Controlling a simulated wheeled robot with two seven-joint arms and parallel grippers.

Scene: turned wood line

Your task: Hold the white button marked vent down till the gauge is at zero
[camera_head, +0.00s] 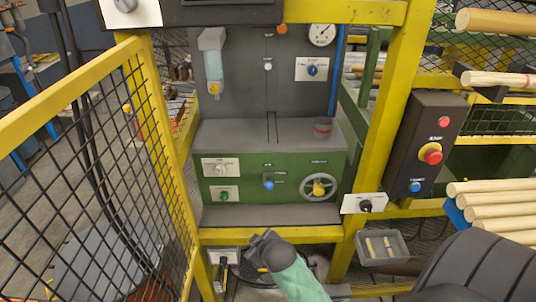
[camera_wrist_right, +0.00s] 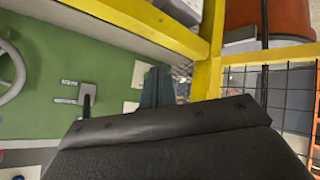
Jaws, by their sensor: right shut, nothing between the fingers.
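The round white gauge (camera_head: 321,34) is at the top right of the grey back panel; its needle is too small to read surely. A small white button (camera_head: 268,66) sits mid-panel under a tiny label. Another white knob (camera_head: 220,169) is on a plate on the green front. The lettering is too small to read, so I cannot tell which is marked vent. My right gripper (camera_head: 266,243) is shut and empty, low in front of the yellow lower beam, apart from both. Its fingers also show in the right wrist view (camera_wrist_right: 158,87). My left gripper is out of view.
The green front also has a green knob (camera_head: 224,196), a blue-tipped lever (camera_head: 268,185) and a handwheel (camera_head: 319,187). A yellow mesh fence (camera_head: 130,150) stands left. A control box with a red stop button (camera_head: 431,153) is right. A grey bin (camera_head: 383,247) sits low right.

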